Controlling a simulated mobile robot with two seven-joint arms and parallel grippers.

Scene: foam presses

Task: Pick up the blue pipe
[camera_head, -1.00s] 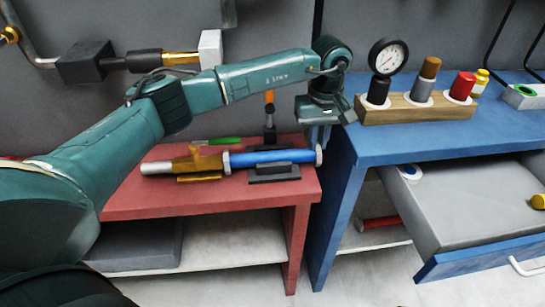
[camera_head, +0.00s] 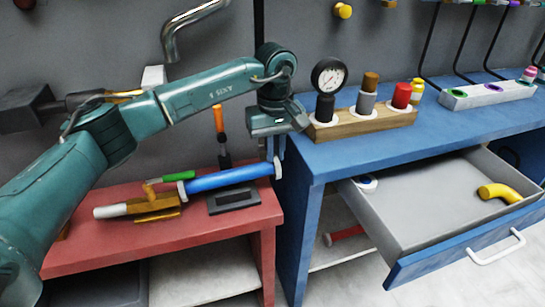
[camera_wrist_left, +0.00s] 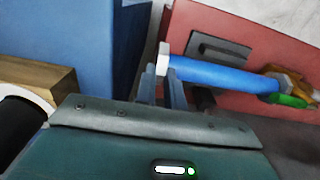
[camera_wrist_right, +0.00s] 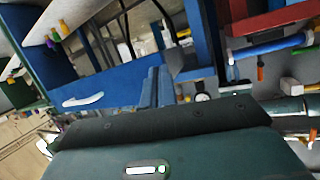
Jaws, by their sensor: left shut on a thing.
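The blue pipe (camera_head: 225,178) has pale end collars and is off its dark cradle (camera_head: 233,199), its right end slightly higher. My left gripper (camera_head: 275,150) is shut on the pipe near its right end. In the left wrist view the fingers (camera_wrist_left: 161,88) are at the pipe's white-collared end (camera_wrist_left: 215,74). The pipe's far end is close to the brass fitting (camera_head: 150,204). I cannot tell whether they touch. My right gripper (camera_wrist_right: 157,87) shows only in its wrist view, its fingers close together with nothing seen between them.
The blue bench (camera_head: 440,118) stands to the right, with a wooden gauge block (camera_head: 365,122) near my left wrist. Its drawer (camera_head: 430,215) is open, holding a yellow elbow (camera_head: 500,192).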

